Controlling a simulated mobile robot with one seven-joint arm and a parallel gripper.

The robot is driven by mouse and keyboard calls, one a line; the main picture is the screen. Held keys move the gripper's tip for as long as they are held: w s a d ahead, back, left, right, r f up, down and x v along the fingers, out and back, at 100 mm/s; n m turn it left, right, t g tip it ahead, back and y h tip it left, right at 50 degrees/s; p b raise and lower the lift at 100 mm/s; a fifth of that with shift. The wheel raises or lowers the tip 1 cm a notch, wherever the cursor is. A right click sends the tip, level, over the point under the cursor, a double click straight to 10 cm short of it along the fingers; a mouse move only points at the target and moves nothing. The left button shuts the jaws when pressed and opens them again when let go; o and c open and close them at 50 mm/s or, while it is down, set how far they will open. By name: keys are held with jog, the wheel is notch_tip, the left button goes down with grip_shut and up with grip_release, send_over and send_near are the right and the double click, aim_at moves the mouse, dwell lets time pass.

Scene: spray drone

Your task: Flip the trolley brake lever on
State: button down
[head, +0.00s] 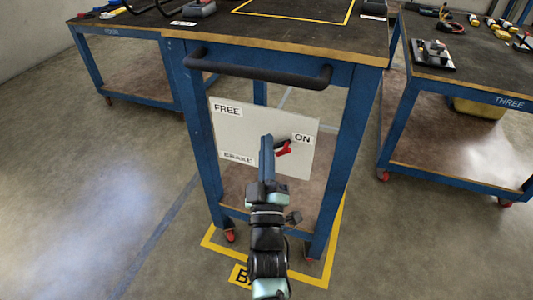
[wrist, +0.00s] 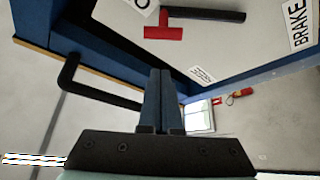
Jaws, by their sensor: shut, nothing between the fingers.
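The brake lever has a red piece (head: 284,148) just left of and below the ON label (head: 302,139) on the trolley's pale panel (head: 232,128). In the wrist view, the red piece (wrist: 165,33) joins a black bar (wrist: 215,15) that runs right, away from a partly cropped label. My gripper (head: 266,140) is shut and empty, in front of the panel and just left of the red piece in the head view. In the wrist view, my gripper's fingertips (wrist: 166,72) appear below the lever, with a visible gap. In the head view the gripper hides part of the lever.
The trolley's dark push handle (head: 258,72) juts out above the panel. FREE (head: 227,109) and BRAKE (head: 237,158) labels are at the panel's left. Blue-framed tables stand left (head: 115,32) and right (head: 440,83). Yellow floor tape (head: 325,262) outlines the trolley's bay; floor in front is clear.

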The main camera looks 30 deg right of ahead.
jog(key=p+v, duration=0.2)
jog(key=v, duration=0.8)
jog(key=shift+p, duration=0.3)
jog(key=shift+r, duration=0.15)
